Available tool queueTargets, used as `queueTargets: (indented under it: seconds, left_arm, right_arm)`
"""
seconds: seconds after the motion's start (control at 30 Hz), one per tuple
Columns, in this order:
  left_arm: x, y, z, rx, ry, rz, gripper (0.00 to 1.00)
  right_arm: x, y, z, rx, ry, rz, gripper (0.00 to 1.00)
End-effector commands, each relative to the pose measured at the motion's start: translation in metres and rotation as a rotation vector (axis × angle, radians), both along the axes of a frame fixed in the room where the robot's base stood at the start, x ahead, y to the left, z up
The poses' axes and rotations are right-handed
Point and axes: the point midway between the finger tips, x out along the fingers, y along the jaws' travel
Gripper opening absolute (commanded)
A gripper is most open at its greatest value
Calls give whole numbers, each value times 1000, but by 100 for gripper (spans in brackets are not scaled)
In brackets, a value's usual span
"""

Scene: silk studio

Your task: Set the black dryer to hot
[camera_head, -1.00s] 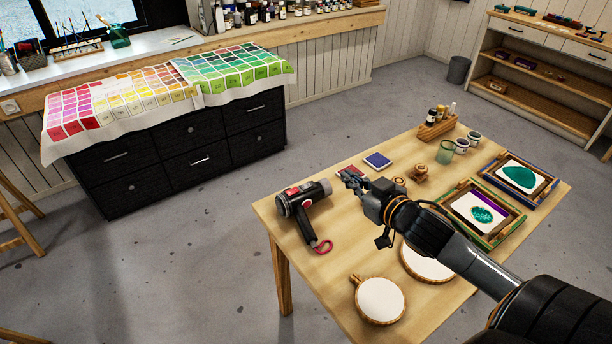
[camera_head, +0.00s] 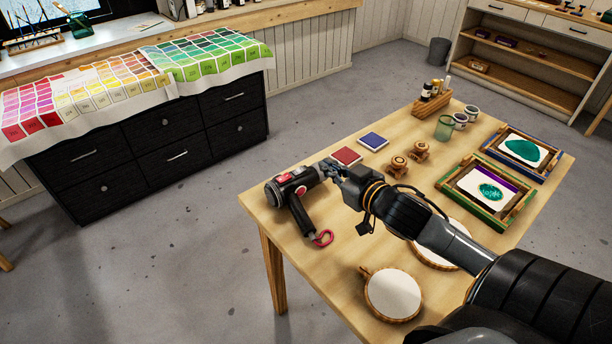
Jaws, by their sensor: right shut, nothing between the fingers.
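The black dryer (camera_head: 299,204) lies near the left corner of the wooden table. It has red parts on its body, and a pink-red loop (camera_head: 323,238) sits at the end of its handle. My right gripper (camera_head: 328,167) is shut and empty, at the right end of the dryer's barrel. It looks very close to the barrel; I cannot tell whether it touches. The dryer's setting cannot be read at this size. My left gripper is not in view.
The table (camera_head: 325,277) also holds a red pad (camera_head: 346,156), a blue pad (camera_head: 373,141), wooden stamps (camera_head: 398,166), round hoops (camera_head: 393,294) and framed screens (camera_head: 487,194). A bottle rack (camera_head: 432,104) stands at the back. Bare tabletop lies in front of the dryer.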

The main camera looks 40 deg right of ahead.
Motion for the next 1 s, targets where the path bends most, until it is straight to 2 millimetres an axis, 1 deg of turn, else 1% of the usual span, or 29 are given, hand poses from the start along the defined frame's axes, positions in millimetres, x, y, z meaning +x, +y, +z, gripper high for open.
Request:
queueTargets:
  seconds: [0.03,0.1,0.47,0.6,0.67,0.77,1.0]
  left_arm:
    - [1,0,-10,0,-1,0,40]
    - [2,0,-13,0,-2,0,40]
    - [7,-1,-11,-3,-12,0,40]
    - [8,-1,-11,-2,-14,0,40]
    - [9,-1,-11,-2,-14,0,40]
    - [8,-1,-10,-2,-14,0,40]
    - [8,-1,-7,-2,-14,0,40]
  right_arm:
    - [0,0,-10,0,0,0,0]
    - [0,0,-13,0,0,0,0]
    - [0,0,-12,0,0,0,0]
    - [4,0,-12,0,-2,-1,0]
    - [8,-1,-13,0,-1,-1,0]
    - [21,-1,-15,0,-3,-1,0]
    - [62,-2,-25,0,-2,-2,0]
